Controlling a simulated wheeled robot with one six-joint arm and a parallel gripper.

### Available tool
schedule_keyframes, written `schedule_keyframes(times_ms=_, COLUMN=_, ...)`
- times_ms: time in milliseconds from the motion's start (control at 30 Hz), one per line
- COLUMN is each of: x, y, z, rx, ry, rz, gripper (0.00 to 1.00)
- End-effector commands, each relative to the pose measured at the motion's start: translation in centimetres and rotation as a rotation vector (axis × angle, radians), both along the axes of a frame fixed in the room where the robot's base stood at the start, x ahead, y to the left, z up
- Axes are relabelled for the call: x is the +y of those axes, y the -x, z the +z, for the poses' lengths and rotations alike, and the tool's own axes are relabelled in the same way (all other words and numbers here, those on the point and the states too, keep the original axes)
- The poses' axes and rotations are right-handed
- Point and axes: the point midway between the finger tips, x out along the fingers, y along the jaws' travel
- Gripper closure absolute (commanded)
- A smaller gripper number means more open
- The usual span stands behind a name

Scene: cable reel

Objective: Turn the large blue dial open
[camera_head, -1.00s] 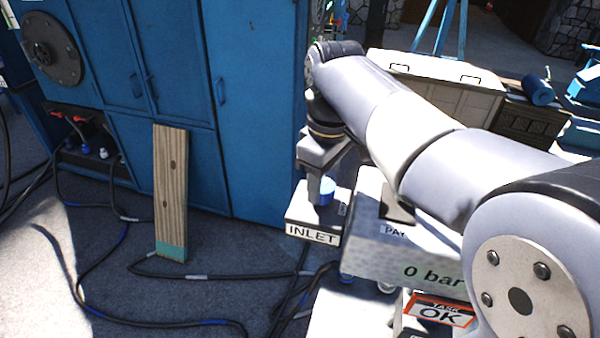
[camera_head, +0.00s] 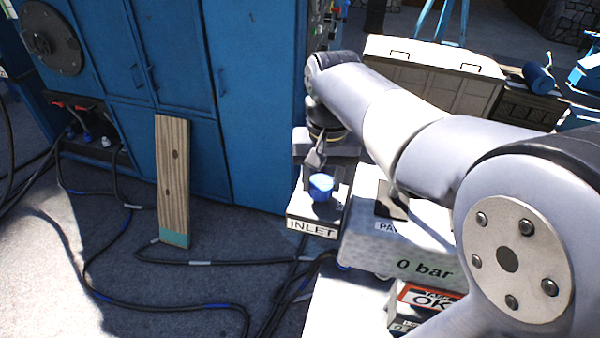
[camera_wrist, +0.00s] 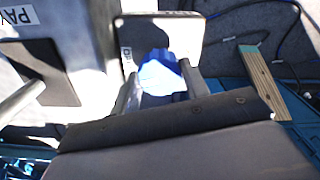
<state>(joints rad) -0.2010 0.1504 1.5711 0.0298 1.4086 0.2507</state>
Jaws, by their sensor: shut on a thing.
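The large blue dial (camera_head: 321,186) sits on top of the box labelled INLET (camera_head: 312,227). My gripper (camera_head: 318,172) reaches down to it from above, with the fingers at the dial. In the wrist view the dial (camera_wrist: 160,76) lies between the two fingers of my gripper (camera_wrist: 160,84), one on each side. The gripper is shut on it. Part of the dial is in shadow and its marking cannot be read.
A grey box reading 0 bar (camera_head: 425,268) stands just right of the INLET box, with a TASK OK sign (camera_head: 432,298) below. A wooden plank (camera_head: 172,180) leans on the blue cabinet (camera_head: 245,100). Black cables (camera_head: 150,300) lie on the floor at left.

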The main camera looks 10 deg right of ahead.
Motion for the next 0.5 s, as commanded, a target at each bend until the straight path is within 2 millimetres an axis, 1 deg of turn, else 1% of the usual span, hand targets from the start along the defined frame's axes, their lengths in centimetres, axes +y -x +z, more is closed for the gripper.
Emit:
schedule_keyframes(times_ms=33, x=0.32, y=0.17, z=0.15, rx=0.005, ry=-0.008, rz=-0.035, gripper=0.80)
schedule_keyframes(times_ms=200, x=0.31, y=0.19, z=0.11, rx=0.006, ry=-0.008, rz=-0.152, gripper=0.80)
schedule_keyframes(times_ms=500, x=0.30, y=0.18, z=0.03, rx=0.006, ry=-0.009, rz=-0.276, gripper=0.80)
